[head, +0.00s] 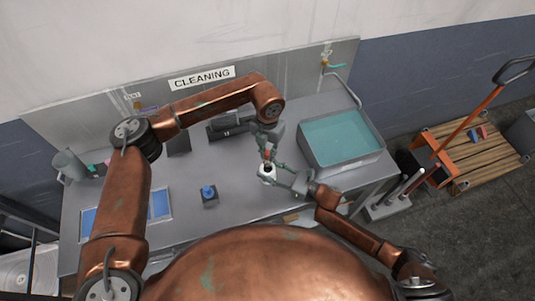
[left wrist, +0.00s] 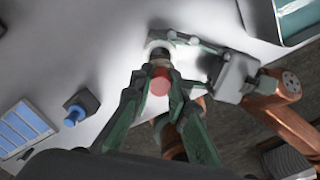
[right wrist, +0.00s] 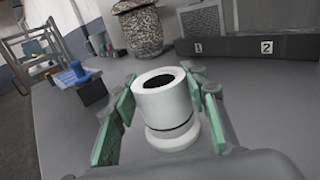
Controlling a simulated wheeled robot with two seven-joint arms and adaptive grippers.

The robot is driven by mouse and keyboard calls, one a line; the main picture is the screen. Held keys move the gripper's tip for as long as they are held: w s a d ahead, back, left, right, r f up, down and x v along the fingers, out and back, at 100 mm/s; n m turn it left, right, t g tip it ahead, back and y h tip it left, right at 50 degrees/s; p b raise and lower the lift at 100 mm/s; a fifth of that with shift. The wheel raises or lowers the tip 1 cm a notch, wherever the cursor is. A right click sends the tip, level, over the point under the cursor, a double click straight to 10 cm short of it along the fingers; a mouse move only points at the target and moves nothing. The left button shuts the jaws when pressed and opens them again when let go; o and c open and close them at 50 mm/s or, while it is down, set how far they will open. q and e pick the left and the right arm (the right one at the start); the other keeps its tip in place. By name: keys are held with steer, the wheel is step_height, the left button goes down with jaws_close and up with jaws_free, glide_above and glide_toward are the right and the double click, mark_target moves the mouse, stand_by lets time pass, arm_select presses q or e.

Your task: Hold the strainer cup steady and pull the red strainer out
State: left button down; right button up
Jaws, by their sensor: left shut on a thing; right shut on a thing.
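The strainer cup (head: 267,174) is white and stands upright near the middle of the table. It also shows in the left wrist view (left wrist: 157,45) and in the right wrist view (right wrist: 163,103), where its round opening is dark. My right gripper (head: 275,173) is shut around the cup's sides. My left gripper (head: 267,148) is above the cup and shut on the red strainer (left wrist: 160,80), a small red piece that shows between its fingers. No red shows in the cup's opening in the right wrist view.
A teal-filled basin (head: 343,133) stands right of the grippers. A dark block with a blue top (head: 208,193) lies to the left, beside a blue panelled tray (head: 160,205). The table between this block and the cup is clear.

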steer(key=o, duration=1.3)
steer(key=shift+o, duration=0.2)
steer(key=v, duration=1.2)
